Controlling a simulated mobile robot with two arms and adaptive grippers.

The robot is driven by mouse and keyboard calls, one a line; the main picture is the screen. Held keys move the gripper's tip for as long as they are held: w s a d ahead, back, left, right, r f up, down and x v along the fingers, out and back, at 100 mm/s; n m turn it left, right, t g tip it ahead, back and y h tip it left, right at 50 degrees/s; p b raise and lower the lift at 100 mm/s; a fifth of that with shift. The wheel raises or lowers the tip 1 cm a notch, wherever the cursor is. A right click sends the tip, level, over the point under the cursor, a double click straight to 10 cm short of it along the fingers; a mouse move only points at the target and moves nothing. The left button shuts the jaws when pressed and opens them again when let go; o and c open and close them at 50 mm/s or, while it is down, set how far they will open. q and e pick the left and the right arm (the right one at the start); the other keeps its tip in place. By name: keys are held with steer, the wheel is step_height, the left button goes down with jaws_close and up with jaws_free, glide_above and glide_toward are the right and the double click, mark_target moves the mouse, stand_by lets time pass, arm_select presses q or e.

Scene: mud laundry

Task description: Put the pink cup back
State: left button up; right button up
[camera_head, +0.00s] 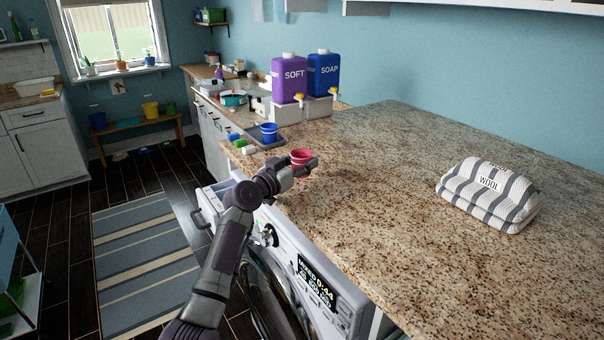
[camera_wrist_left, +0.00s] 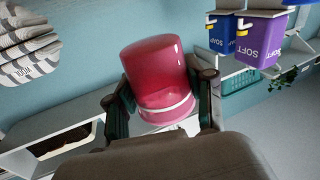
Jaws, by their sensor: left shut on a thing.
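The pink cup (camera_head: 301,156) is held in my left gripper (camera_head: 298,168) over the near-left edge of the granite counter, above the washing machine. In the left wrist view the pink cup (camera_wrist_left: 158,72) sits between the two fingers, which touch its sides. That view looks turned over. A blue cup (camera_head: 268,131) stands on a small dark tray (camera_head: 260,143) just beyond the gripper. My right gripper is not in view.
Purple SOFT (camera_head: 288,80) and blue SOAP (camera_head: 323,73) dispensers stand on a white stand (camera_head: 288,113) at the back. A striped WOOL towel (camera_head: 488,196) lies right. The middle counter is clear.

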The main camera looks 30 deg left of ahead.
arm_select(q)
step_height(320, 180, down, 4)
steer(key=shift+r, duration=0.2)
steer(key=shift+f, duration=0.25)
steer(key=o, duration=0.9)
steer(key=shift+r, duration=0.1)
steer(key=shift+o, duration=1.1)
steer(key=shift+r, duration=0.1)
